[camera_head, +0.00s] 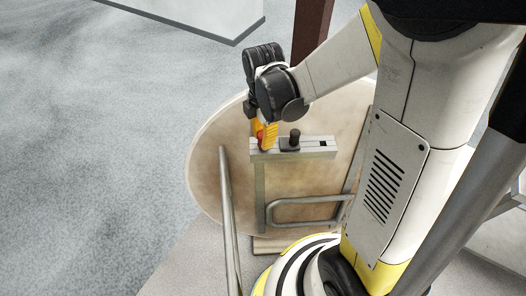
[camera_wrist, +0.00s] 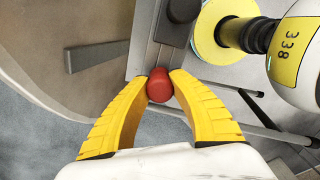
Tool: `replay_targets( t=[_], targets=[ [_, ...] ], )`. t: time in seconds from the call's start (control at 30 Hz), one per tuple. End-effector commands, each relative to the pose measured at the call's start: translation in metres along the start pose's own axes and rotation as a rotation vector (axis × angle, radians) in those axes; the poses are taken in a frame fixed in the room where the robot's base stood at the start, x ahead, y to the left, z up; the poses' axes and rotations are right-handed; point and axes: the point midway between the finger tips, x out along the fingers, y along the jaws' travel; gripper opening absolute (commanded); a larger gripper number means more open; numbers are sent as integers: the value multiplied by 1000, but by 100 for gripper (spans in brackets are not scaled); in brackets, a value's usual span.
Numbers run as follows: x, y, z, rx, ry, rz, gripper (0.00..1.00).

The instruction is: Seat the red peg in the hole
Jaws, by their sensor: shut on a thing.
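My gripper (camera_head: 267,138) has its yellow fingers pointing down over the left end of a pale grey block (camera_head: 314,148). The fingers are shut on the red peg (camera_wrist: 160,85), whose rounded red end shows between the fingertips in the wrist view. In the head view only a small bit of red (camera_head: 260,134) shows beside the fingers. A dark square hole (camera_head: 323,143) shows near the block's right end. The peg's lower end is hidden, so I cannot tell whether it is in a hole or above the block.
A dark peg (camera_head: 290,140) stands on the block, just right of my fingers; it also shows in the wrist view (camera_wrist: 184,9). The round wooden table (camera_head: 212,165) is bare to the left. A grey bar (camera_wrist: 105,54) shows in the wrist view. Metal tubes (camera_head: 229,210) stand in front.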

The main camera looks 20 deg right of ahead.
Motion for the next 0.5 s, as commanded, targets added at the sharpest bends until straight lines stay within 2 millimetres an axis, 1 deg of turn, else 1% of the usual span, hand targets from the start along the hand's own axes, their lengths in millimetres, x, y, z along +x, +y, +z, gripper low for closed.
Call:
replay_targets(
  t=[0.3,0.47,0.5],
  targets=[
    [4,0,0,0,0,0,0],
    [4,0,0,0,0,0,0],
    [4,0,0,0,0,0,36]
  ],
)
